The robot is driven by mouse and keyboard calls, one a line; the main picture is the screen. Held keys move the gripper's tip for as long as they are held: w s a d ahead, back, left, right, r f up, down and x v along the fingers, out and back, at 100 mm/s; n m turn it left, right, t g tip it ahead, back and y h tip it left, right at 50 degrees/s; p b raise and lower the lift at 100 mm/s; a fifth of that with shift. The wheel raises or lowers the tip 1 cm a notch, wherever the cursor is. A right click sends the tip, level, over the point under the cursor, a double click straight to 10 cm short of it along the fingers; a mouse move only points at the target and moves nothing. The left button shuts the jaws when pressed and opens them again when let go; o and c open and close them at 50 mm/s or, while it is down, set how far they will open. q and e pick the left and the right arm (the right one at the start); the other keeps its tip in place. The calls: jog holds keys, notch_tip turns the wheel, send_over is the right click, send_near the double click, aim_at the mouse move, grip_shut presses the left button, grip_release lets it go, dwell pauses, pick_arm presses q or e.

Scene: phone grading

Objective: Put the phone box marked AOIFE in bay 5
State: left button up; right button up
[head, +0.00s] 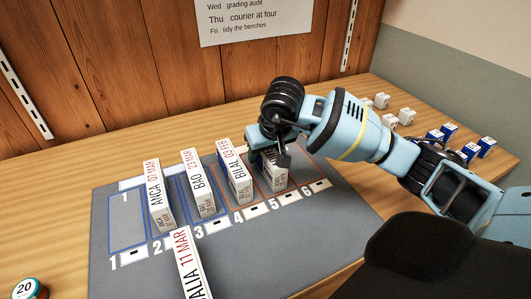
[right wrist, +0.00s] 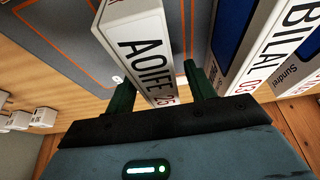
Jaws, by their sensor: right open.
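The phone box marked AOIFE (right wrist: 143,48) stands between the two fingers of my right gripper (right wrist: 160,90) in the right wrist view. The fingers are apart, one on each side of it; I cannot tell whether either touches. In the head view the box (head: 279,181) stands upright in bay 5, behind the white label 5 (head: 275,204). My right gripper (head: 277,152) is at its top and hides most of it. My left gripper is not in view.
The BILAL box (head: 236,172) stands close left in bay 4, BAO (head: 199,183) in bay 3, ANCA (head: 158,196) in bay 2. ALIA (head: 188,265) is at the front of the grey mat (head: 330,230). Bays 1 and 6 look empty. Small blue-and-white boxes (head: 434,134) are far right.

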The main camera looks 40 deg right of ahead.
jog(key=v, duration=0.9)
jog(key=shift+r+p, duration=0.25)
jog(key=shift+p, duration=0.15)
jog(key=shift+v, duration=0.8)
jog(key=shift+s, duration=0.1)
